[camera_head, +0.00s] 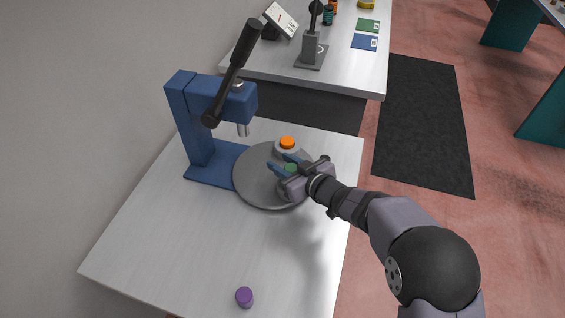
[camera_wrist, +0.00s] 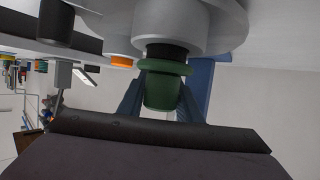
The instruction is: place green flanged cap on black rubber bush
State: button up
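The green flanged cap (camera_wrist: 162,90) sits between the two blue fingers of my gripper (camera_wrist: 161,102), which look closed on its sides in the wrist view. The black rubber bush (camera_wrist: 166,52) rises from a grey cylindrical holder (camera_wrist: 170,25). The wrist picture is upside down, and the cap's flange lines up with the bush's end; I cannot tell whether they touch. In the head view my gripper (camera_head: 280,164) is over the grey round plate (camera_head: 262,199), with the green cap (camera_head: 291,167) small between the fingers. The bush is hidden there.
An orange-topped piece (camera_head: 287,142) stands on the plate just behind my gripper. A blue lever press (camera_head: 195,115) with a black handle stands at the plate's left. A purple cap (camera_head: 244,297) lies at the table's front. The front table area is mostly clear.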

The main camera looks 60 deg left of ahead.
jog(key=shift+o, duration=1.1)
jog(key=shift+r, duration=0.1)
jog(key=shift+d+r, duration=0.1)
jog(key=b+v, duration=0.1)
jog(key=v, duration=1)
jog(key=shift+d, duration=0.35)
jog(key=shift+w+r, duration=0.1)
jog(key=shift+r, duration=0.05)
